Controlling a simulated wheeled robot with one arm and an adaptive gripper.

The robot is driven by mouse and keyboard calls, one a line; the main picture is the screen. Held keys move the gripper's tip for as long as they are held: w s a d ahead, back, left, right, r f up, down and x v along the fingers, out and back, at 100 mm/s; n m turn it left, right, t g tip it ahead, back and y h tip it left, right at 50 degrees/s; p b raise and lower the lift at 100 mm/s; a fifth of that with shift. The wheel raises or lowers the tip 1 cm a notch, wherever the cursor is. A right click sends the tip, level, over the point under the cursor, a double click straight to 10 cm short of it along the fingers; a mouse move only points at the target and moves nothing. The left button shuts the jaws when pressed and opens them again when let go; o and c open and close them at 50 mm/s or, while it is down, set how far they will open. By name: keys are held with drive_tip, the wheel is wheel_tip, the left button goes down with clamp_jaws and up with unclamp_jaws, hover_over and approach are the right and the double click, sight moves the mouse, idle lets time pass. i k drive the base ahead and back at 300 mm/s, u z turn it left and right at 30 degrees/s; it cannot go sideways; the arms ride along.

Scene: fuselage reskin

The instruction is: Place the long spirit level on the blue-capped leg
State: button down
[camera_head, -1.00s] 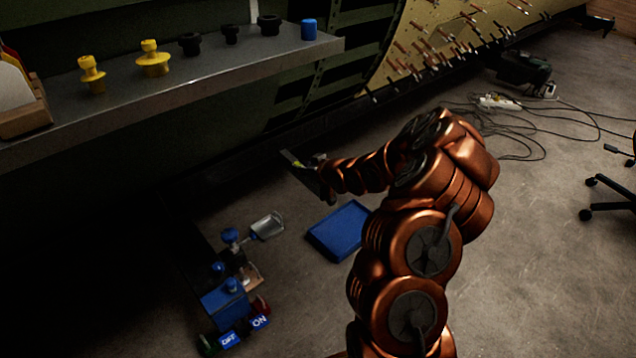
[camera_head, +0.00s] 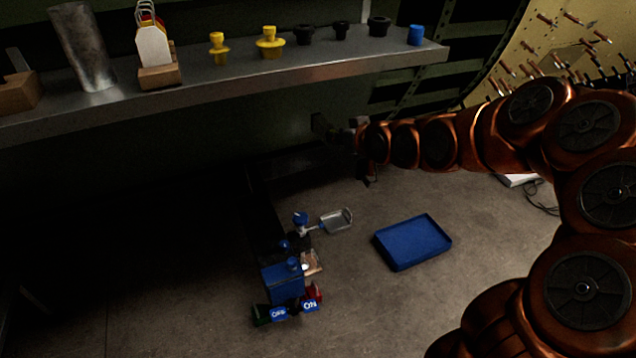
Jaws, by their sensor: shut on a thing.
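My gripper (camera_head: 345,136) is at the end of my outstretched arm, in dark shadow below the shelf. It is shut on the long spirit level (camera_head: 321,126), of which only a dim, short-looking part shows; its full length and tilt cannot be told. Several blue-topped things stand low on the floor: one blue cap (camera_head: 301,218) is on a short pale stem, below and left of my gripper and well apart from it. A blue cylinder (camera_head: 416,35) stands at the shelf's right end. I cannot tell which blue top is the blue-capped leg.
The metal shelf (camera_head: 240,78) runs above my gripper, with yellow and black knobs and a tag holder (camera_head: 160,75) on it. A blue tray (camera_head: 413,262) and a clear scoop (camera_head: 337,220) lie on the floor. Open floor surrounds the tray.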

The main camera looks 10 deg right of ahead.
sight(264, 248)
drive_tip(key=z, duration=2.05)
drive_tip(key=k, duration=1.7)
drive_tip(key=u, duration=2.45)
drive_tip(key=i, duration=1)
drive_tip(key=u, duration=0.05)
